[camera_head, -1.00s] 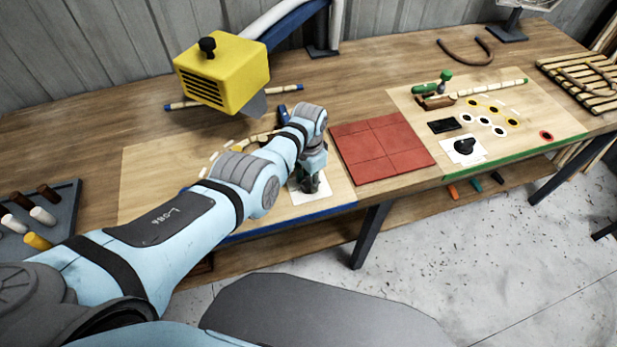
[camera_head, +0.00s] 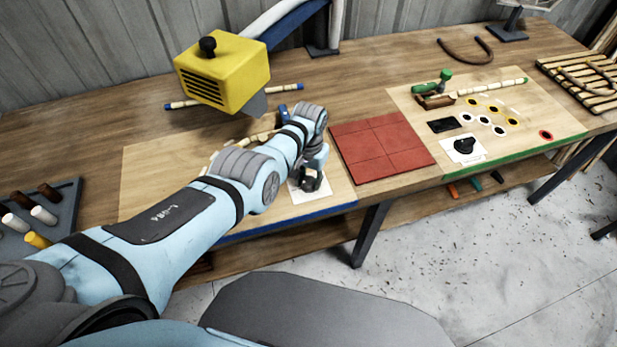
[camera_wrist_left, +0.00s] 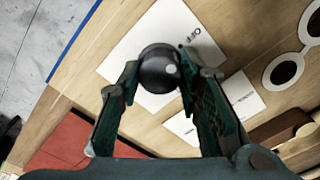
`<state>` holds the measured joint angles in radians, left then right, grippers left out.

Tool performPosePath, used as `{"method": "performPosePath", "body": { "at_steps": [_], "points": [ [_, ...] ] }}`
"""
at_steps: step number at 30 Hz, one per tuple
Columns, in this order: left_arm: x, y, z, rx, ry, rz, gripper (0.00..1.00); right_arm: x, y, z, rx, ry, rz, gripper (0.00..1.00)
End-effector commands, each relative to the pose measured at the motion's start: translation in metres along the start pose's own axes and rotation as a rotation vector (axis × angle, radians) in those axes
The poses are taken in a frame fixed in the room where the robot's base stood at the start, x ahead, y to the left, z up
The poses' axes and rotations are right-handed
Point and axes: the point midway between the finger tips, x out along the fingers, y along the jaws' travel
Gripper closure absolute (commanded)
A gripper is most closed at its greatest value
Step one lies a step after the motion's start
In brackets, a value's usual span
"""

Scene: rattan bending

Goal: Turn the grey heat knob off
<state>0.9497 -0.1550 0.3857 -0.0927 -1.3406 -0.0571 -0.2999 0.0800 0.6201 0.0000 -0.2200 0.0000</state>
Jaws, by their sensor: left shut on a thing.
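The dark grey heat knob (camera_wrist_left: 155,62) is round with a pale dot on top. It stands on a white card (camera_wrist_left: 120,62) whose printed label appears to read OFF, to the right of the knob in the left wrist view. My left gripper (camera_wrist_left: 160,76) is shut on the knob, one finger on each side. In the head view my left gripper (camera_head: 311,181) points down at the white card (camera_head: 318,195) near the bench's front edge, and it mostly hides the knob. My right gripper is not in view.
A red tiled mat (camera_head: 380,148) lies right of the gripper. A second knob (camera_head: 464,146), black, sits on the right-hand board. A yellow slotted box (camera_head: 222,75) stands behind my arm. A rack of pegs (camera_head: 62,205) is at the left.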

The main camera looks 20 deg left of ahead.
Motion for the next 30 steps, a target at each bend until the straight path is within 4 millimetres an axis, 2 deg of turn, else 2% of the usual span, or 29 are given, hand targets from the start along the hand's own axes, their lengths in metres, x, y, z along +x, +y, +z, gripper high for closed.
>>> {"method": "performPosePath", "body": {
  "at_steps": [6, 7, 10, 19, 23, 27, 30],
  "points": [
    [0.003, 0.001, 0.004, 0.001, -0.011, 0.003, 0.96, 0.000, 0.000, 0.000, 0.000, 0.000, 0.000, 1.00],
    [0.003, 0.001, 0.004, 0.001, -0.011, 0.003, 0.65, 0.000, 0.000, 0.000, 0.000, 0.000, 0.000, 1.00],
    [0.003, 0.001, 0.003, 0.001, -0.009, 0.002, 0.49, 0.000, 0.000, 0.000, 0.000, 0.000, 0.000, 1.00],
    [0.001, 0.000, 0.001, 0.001, -0.004, 0.001, 0.48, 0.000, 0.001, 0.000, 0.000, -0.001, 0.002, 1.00],
    [-0.007, 0.001, 0.000, 0.002, -0.001, 0.001, 0.48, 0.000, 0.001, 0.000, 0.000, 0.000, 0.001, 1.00],
    [-0.028, 0.001, 0.000, 0.001, 0.002, 0.002, 0.48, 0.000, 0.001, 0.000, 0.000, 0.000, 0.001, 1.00],
    [-0.060, 0.001, 0.000, 0.001, 0.002, 0.002, 0.48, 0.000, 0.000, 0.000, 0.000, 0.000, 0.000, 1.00]
  ]
}}
